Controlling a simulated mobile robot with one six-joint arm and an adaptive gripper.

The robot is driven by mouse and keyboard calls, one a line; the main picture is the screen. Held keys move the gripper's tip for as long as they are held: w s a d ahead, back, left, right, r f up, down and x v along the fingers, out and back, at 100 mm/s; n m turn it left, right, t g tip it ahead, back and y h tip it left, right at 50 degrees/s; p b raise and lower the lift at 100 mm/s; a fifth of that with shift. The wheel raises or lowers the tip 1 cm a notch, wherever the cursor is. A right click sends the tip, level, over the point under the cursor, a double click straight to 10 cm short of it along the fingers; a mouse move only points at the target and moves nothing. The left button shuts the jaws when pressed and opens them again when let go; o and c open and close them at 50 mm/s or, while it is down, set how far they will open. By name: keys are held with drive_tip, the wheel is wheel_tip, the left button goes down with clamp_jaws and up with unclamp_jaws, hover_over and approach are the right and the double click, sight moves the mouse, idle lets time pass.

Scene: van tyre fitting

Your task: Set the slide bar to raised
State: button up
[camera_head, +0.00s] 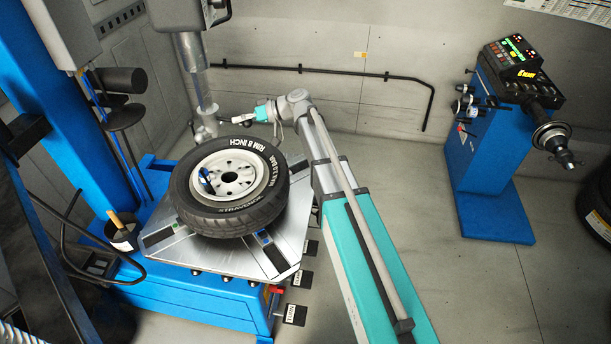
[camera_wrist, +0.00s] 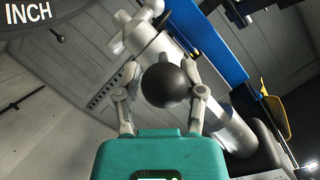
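The slide bar (camera_head: 196,72) is a grey upright metal bar hanging at the left of the head view. Its lower end (camera_head: 207,128) is just behind the wheel. My gripper (camera_head: 238,118) reaches left towards the bar's lower end, above the wheel's far edge. In the wrist view, the fingers of my gripper (camera_wrist: 161,72) lie on both sides of the knob and appear closed against it. The knob's joint with the bar is mostly hidden.
A tyre on a white rim (camera_head: 230,180) lies on the changer's metal turntable (camera_head: 160,255), close below my arm. A blue column (camera_head: 70,100) stands left. A blue balancing machine (camera_head: 490,150) stands right. The floor between is clear.

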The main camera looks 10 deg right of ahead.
drive_tip(key=p+v, duration=0.4)
drive_tip(key=v, duration=0.9)
drive_tip(key=s+d+f+m+g+h, duration=0.1)
drive_tip(key=s+d+f+m+h, duration=0.1)
drive_tip(key=s+f+h, duration=0.3)
drive_tip(key=s+d+f+m+g+h+p, duration=0.1)
drive_tip(key=s+f+h, duration=0.4)
drive_tip(key=s, duration=0.6)
drive_tip(key=shift+s+d+f+m+h, duration=0.3)
drive_tip(key=shift+d+f+m+h, duration=0.15)
drive_tip(key=shift+m+h, duration=0.4)
